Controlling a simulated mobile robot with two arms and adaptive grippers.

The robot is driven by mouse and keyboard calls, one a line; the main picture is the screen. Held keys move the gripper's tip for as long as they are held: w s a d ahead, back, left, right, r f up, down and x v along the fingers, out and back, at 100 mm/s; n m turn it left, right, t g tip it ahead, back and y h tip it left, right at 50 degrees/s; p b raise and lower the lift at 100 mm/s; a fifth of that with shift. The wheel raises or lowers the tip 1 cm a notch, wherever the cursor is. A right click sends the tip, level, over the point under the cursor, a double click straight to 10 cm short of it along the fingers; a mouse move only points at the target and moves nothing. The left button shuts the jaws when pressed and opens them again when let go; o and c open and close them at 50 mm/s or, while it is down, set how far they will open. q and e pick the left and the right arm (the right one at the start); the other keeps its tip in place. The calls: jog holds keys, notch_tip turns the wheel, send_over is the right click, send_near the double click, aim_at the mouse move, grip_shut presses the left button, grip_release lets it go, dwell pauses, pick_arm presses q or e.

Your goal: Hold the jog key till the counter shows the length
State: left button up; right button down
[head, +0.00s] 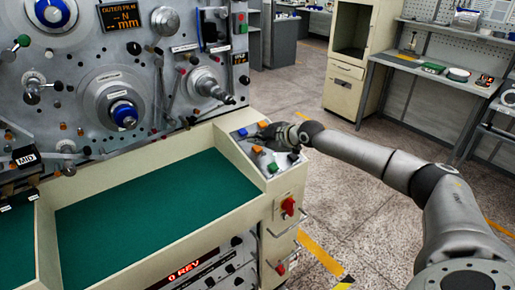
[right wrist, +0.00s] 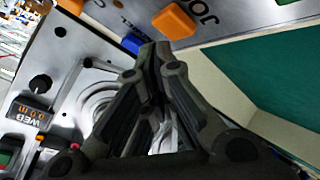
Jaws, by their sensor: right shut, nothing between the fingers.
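The orange key beside the JOG lettering (right wrist: 175,20) is in the right wrist view; in the head view it appears to be the front orange key (head: 257,149) on the sloped panel. A WEB counter (right wrist: 30,112) glows orange, seemingly at 0.0 m; its digits are too small in the head view (head: 241,58). My right gripper (head: 252,136) is shut and empty over the panel. In the right wrist view its fingertips (right wrist: 152,50) are by the blue key (right wrist: 132,43), a little apart from the orange one in the picture. Contact cannot be told. My left gripper is not in view.
A second orange key (head: 262,123) sits at the panel's back. A red switch (head: 289,206) is on the cabinet's side. The green-lined tray (head: 150,210) is empty. A red display (head: 185,272) reads 0 REV. Spindles (head: 210,87) stick out from the machine face.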

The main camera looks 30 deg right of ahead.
dwell(0.5)
jog(key=shift+w+f+b, duration=0.15)
jog(key=shift+f+b, duration=0.25)
jog(key=shift+b, duration=0.05)
jog(key=shift+f+b, duration=0.5)
dwell(6.5)
